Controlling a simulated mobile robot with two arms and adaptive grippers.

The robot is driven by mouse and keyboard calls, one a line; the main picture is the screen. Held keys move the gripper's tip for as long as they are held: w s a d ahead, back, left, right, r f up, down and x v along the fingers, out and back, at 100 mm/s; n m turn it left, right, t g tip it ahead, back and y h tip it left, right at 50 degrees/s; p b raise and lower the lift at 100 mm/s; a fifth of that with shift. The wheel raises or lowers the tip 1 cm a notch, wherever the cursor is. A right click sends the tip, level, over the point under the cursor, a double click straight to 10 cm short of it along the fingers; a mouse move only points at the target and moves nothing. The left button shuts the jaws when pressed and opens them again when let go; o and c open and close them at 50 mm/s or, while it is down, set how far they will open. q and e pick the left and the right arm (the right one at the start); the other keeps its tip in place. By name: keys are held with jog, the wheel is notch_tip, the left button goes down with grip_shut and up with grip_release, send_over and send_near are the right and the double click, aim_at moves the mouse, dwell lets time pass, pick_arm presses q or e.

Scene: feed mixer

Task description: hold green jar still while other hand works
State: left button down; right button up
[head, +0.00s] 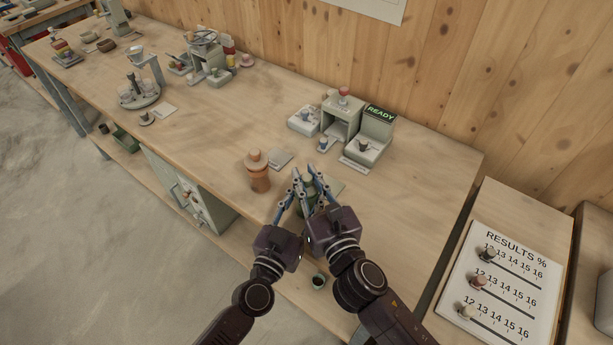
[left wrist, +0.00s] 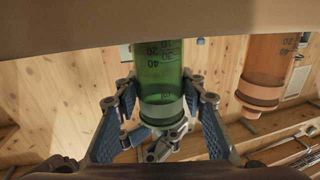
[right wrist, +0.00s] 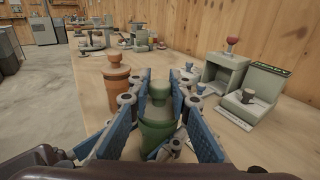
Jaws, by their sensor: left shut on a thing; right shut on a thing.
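The green jar (head: 309,181) stands near the table's front edge, mostly hidden by my grippers in the head view. In the left wrist view its green body (left wrist: 160,70) shows a printed scale, and the picture appears upside down. My left gripper (left wrist: 158,98) has its fingers on both sides of the jar and is shut on it. My right gripper (right wrist: 160,88) is shut on the jar's upper part, with the green knob (right wrist: 158,93) between its fingers. The exact finger contacts are partly hidden.
An orange jar (head: 258,178) stands close on the left. A grey device with a READY display (head: 380,112) stands behind on the right. Small weighing gear (head: 207,55) is at the far left. A results board (head: 500,285) lies on the right.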

aim_at(307, 177)
grip_shut()
jog(key=shift+r, duration=0.2)
jog(key=shift+r, duration=0.9)
jog(key=shift+r, duration=2)
pick_arm(q)
jog(key=c, duration=1.2)
grip_release()
jog(key=shift+o, duration=0.2)
jog(key=v, duration=1.2)
